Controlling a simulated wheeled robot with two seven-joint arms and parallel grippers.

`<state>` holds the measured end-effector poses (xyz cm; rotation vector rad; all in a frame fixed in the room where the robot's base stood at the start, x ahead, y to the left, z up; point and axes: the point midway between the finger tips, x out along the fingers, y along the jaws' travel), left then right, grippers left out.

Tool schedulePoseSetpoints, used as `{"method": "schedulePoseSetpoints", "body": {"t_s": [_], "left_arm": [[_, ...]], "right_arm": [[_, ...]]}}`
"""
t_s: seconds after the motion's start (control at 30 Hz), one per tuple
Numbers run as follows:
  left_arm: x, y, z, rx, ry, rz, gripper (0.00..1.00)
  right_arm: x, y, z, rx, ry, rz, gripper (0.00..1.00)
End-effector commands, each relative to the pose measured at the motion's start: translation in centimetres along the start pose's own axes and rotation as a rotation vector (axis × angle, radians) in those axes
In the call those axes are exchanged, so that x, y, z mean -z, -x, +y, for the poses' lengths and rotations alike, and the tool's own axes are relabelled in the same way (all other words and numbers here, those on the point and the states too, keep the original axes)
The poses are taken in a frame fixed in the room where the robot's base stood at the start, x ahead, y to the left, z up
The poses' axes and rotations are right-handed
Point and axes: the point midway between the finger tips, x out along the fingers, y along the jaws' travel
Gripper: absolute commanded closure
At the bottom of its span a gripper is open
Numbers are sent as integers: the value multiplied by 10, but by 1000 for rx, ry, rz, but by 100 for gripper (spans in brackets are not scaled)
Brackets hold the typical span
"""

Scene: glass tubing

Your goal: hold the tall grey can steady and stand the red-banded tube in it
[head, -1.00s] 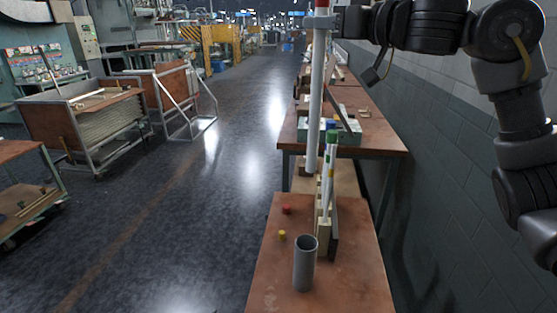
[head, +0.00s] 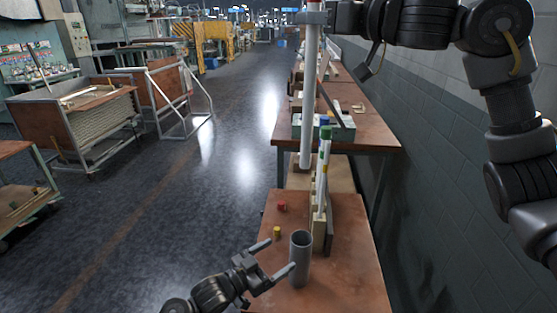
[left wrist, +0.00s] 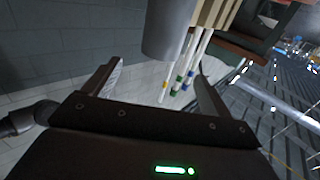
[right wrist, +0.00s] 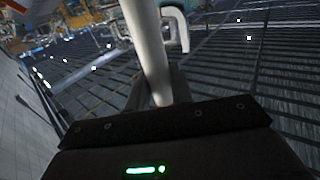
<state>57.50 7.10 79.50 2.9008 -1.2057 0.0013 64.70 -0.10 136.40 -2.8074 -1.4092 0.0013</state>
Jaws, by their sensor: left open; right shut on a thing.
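The tall grey can (head: 300,262) stands upright and open-topped on the near brown bench. My left gripper (head: 281,255) is open just left of it, one fingertip close to its side; contact is unclear. In the left wrist view the can (left wrist: 168,30) shows ahead, between the lines of the open fingers (left wrist: 155,85). My right gripper (head: 316,17) is shut on the long white tube (head: 309,100), which hangs nearly upright, its lower end above and beyond the can. The right wrist view shows the tube (right wrist: 148,50) between the fingers. Its top is out of the head view.
A cream rack (head: 319,232) with several slim colour-banded tubes (head: 323,165) stands just behind the can. A red piece (head: 281,207) and a yellow piece (head: 277,232) lie left of it. A wall runs along the right; open floor lies left of the bench.

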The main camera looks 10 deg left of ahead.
Motion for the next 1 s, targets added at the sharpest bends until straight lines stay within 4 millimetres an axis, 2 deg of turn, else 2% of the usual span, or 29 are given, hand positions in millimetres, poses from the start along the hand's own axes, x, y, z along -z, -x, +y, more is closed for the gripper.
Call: {"method": "schedulePoseSetpoints", "body": {"t_s": [0.17, 0.5, 0.63, 0.8, 1.0], "left_arm": [[1, -16, 0, 1, 3, 2, 16], [1, -79, -1, 1, 2, 2, 16], [0, -98, 0, 1, 2, 0, 16], [-1, -114, -1, 2, 2, -2, 16], [0, -120, -1, 2, 0, -1, 16]], "right_arm": [[0, 0, 0, 0, 0, 0, 100], [0, 0, 0, 0, 0, 1, 100], [0, 0, 0, 0, 0, 1, 100], [0, 0, 0, 0, 0, 1, 100], [0, 0, 0, 0, 0, 1, 100]]}}
